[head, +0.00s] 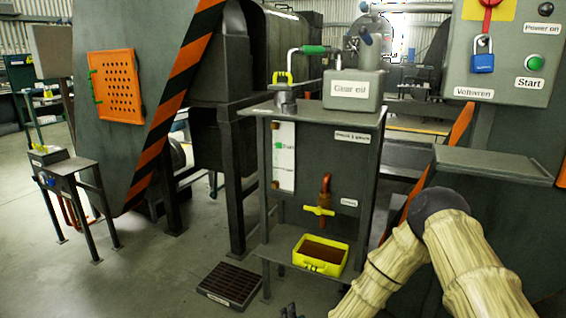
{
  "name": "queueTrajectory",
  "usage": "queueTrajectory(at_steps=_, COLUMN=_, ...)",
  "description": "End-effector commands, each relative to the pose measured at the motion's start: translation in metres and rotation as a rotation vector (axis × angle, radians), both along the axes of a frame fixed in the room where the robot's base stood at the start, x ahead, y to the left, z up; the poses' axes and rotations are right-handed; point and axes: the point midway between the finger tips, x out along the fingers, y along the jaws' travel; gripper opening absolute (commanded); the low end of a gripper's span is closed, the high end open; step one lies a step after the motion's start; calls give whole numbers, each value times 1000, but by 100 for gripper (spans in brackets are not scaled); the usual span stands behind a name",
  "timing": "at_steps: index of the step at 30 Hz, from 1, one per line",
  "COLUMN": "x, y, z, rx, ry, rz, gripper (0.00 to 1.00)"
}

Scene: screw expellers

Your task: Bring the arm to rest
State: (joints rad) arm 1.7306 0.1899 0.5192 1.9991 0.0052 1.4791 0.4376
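My arm shows at the lower right, with pale ribbed links and a dark elbow joint, bent in front of the grey machine housing. Its forearm runs down and left out of the bottom edge. A small dark shape at the bottom edge, probably the tips of my gripper (290,312), is mostly cut off. I cannot tell whether it is open or shut, or whether it holds anything.
A grey stand (322,120) carries a gear oil box (352,92) and a tap (320,210) above a yellow tray (320,256) of dark liquid. A floor grate (232,284) lies left. A control panel (508,50) with padlock (482,62) stands right; a small table (66,165) stands left.

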Motion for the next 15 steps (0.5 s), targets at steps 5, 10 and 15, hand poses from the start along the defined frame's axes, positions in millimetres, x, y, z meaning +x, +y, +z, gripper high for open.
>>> queueTrajectory(at_steps=5, x=-80, y=-17, z=-67, rx=-176, ry=235, rz=176, gripper=39)
queueTrajectory(at_steps=10, x=-161, y=-47, z=-113, rx=-324, ry=451, rz=330, gripper=39)
queueTrajectory(at_steps=15, x=-247, y=-88, z=-141, rx=-453, ry=667, rz=477, gripper=39)
